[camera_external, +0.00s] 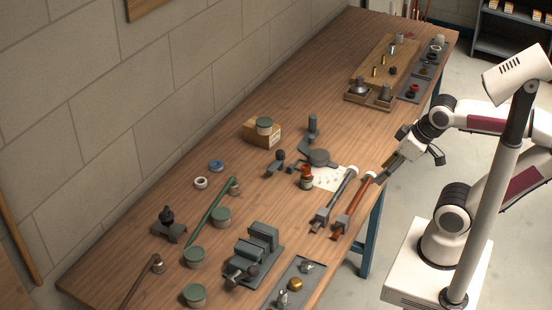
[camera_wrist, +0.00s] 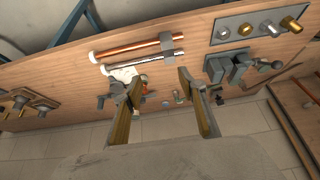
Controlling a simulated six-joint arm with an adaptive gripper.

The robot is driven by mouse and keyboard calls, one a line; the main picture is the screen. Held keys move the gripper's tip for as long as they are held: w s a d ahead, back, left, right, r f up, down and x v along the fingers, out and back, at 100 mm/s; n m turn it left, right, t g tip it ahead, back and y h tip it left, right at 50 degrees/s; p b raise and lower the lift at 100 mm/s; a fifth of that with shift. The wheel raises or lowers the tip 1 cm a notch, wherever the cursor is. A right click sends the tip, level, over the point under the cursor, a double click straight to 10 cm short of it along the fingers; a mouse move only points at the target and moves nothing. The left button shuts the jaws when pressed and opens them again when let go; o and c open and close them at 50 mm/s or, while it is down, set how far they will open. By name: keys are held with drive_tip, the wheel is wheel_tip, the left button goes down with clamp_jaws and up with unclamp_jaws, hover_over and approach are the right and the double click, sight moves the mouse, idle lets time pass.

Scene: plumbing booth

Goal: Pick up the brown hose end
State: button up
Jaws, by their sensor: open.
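A copper-brown hose (camera_external: 354,206) with a white end (camera_external: 371,175) lies near the right table edge.
A dark vise (camera_external: 255,255) and a tray of fittings (camera_external: 284,297) stand toward the front. A red-brown fitting (camera_external: 306,178) is left of the hoses. Another thin brown rod (camera_external: 137,285) lies at the lower left. A wooden board (camera_external: 385,62) is at the far end.

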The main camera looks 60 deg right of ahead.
drive_tip(key=shift+o, duration=0.4)
drive_tip(key=w+a+r+n+t, duration=0.1)
drive_tip(key=w+a+r, duration=0.1)
drive_tip(key=w, duration=0.7)
drive_tip(key=w+a+r+t, duration=0.1)
drive_tip(key=w+r, duration=0.1)
drive_tip(key=w, duration=0.7)
drive_tip(key=w+a+n+t+y, duration=0.1)
drive_tip(key=w+a, duration=0.4)
drive_tip(key=w, duration=0.3)
drive_tip(key=w+a+n+t+y, duration=0.1)
drive_tip(key=w+a, duration=0.3)
drive_tip(key=w, duration=0.4)
drive_tip(key=n+t+y, duration=0.1)
drive_tip(key=n+y, duration=0.4)
drive_tip(key=y, duration=0.2)
hover_over(157, 263)
drive_tip(key=s+d, duration=0.1)
drive_tip(key=d, duration=0.1)
wheel_tip(157, 263, down, 18)
drive_tip(key=shift+d, duration=0.2)
drive_tip(key=shift+s+h, duration=0.1)
drive_tip(key=shift+h, duration=0.2)
drive_tip(key=shift+f, duration=1.65)
